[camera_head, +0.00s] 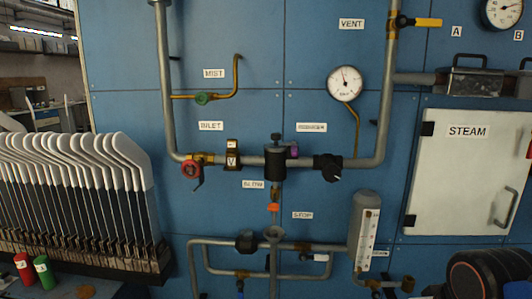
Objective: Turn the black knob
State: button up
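A black knob (328,167) sits on the horizontal grey pipe, right of centre and below the round white gauge. A pale mark shows on its lower right side. A black cylindrical fitting (275,162) with a small top stem stands on the same pipe to its left, with a purple part (292,150) between them. My gripper is not in view, so its distance to the knob and its opening do not show.
A red valve (191,169) with a hanging handle, a green knob (203,98) and a yellow-handled valve (427,22) are on nearby pipes. The gauge (344,83) is above the knob. A rack of white sock boards (130,150) stands left; a white STEAM door (465,175) is right.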

aim_at(331, 174)
jog(key=u, duration=0.45)
jog(key=j+z, duration=0.3)
jog(key=j, duration=0.5)
jog(key=k+j+z, duration=0.1)
jog(key=j+z, duration=0.2)
jog(key=j, duration=0.5)
